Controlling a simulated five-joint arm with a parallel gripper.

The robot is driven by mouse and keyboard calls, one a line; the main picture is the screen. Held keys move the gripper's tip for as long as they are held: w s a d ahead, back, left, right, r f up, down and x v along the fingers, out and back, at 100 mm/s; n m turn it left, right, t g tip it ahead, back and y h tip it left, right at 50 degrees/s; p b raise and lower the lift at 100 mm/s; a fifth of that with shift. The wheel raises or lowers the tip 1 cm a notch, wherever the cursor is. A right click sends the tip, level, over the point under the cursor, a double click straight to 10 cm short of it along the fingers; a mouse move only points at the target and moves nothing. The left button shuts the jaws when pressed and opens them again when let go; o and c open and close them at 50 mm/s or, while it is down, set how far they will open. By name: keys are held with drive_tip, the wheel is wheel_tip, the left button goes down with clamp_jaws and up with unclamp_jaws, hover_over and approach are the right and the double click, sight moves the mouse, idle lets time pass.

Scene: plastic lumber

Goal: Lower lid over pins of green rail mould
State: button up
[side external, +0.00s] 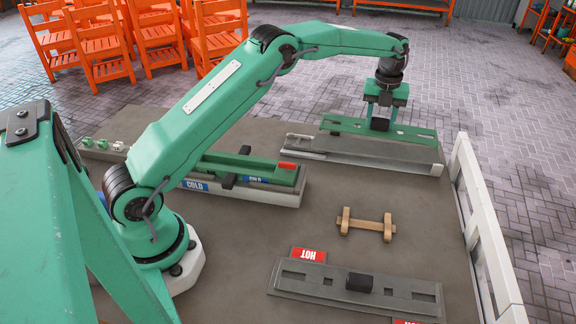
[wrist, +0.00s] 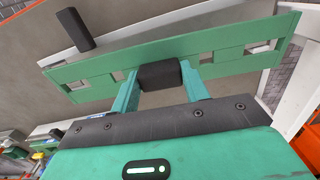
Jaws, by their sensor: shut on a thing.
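My gripper (side external: 380,117) is shut on the dark handle (side external: 379,124) of a long green slotted lid (side external: 415,133). In the wrist view my gripper (wrist: 160,78) has a finger on each side of the dark handle (wrist: 158,74), and the green lid (wrist: 218,44) stretches across, tilted in the picture. In the side view the lid is at the rear edge of a grey mould (side external: 375,153) with a pale base. I cannot tell whether they touch. No pins can be made out. Another mould (side external: 270,176), green on a pale base with COLD labels, lies left of it.
A grey lid (side external: 405,293) with a dark handle lies at the front, with red HOT labels (side external: 308,254) beside it. A wooden piece (side external: 366,225) lies mid-table. A white rail (side external: 480,225) bounds the right edge. In the wrist view a dark block (wrist: 75,30) stands beyond the lid.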

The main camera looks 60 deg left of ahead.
drive_tip(key=shift+a+r, duration=0.1)
drive_tip(key=shift+s+a+r, duration=0.35)
drive_tip(key=shift+a, duration=0.05)
drive_tip(key=s+a+r, duration=0.1)
drive_tip(key=s, duration=0.1)
drive_tip(key=s+a+r, duration=0.3)
drive_tip(key=s+a, duration=0.1)
drive_tip(key=shift+s+a+r, duration=0.2)
drive_tip(key=shift+s, duration=0.1)
drive_tip(key=s+a+r, duration=0.1)
drive_tip(key=s+a, duration=0.1)
drive_tip(key=s, duration=1.3)
drive_tip(key=s+a+r, duration=0.2)
drive_tip(key=s, duration=1.3)
drive_tip(key=shift+s+a+n+g, duration=0.25)
drive_tip(key=shift+s+n+g, duration=0.05)
drive_tip(key=shift+s+g, duration=0.1)
drive_tip(key=shift+f, duration=0.2)
drive_tip(key=shift+f, duration=3.2)
